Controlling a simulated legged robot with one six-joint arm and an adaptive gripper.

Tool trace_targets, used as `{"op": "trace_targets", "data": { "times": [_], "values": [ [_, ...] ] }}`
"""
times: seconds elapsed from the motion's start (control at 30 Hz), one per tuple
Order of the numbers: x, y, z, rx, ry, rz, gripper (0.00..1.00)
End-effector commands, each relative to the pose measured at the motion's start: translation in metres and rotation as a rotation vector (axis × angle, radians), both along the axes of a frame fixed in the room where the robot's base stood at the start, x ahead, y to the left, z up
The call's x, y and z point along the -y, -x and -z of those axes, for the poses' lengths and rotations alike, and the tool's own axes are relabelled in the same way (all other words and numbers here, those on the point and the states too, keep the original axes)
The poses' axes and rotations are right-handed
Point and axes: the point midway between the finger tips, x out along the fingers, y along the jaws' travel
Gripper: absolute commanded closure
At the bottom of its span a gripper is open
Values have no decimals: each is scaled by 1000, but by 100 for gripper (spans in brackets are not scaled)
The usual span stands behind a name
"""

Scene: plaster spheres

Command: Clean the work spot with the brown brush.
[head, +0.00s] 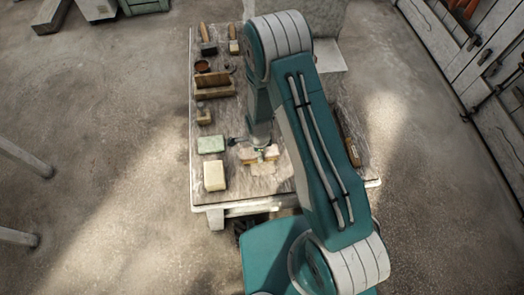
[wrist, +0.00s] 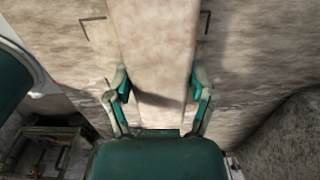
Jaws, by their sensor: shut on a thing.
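My gripper (head: 260,150) is low over the front middle of the work table (head: 226,106). In the wrist view my gripper (wrist: 160,80) is shut on a pale tan bar (wrist: 155,35), with one finger on each side. The bar also shows in the head view (head: 247,153), lying crosswise under my gripper. I cannot tell whether it is the brown brush; its underside is hidden. Black corner marks (wrist: 207,22) on the table show on both sides of the bar.
A cream block (head: 214,176) and a green block (head: 211,144) lie left of my gripper. A wooden rack (head: 214,86), an orange-topped pot (head: 202,66) and two wooden-handled tools (head: 206,40) stand farther back. A long brown thing (head: 350,140) is partly behind my arm.

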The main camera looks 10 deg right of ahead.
Motion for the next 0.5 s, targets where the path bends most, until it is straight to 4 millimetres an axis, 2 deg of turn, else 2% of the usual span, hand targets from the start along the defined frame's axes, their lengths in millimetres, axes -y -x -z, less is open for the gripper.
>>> {"op": "trace_targets", "data": {
  "times": [0.2, 0.5],
  "values": [
    [-15, 0, 1, -1, 0, -2, 67],
    [-14, 0, 1, -1, 0, 1, 67]
  ]
}}
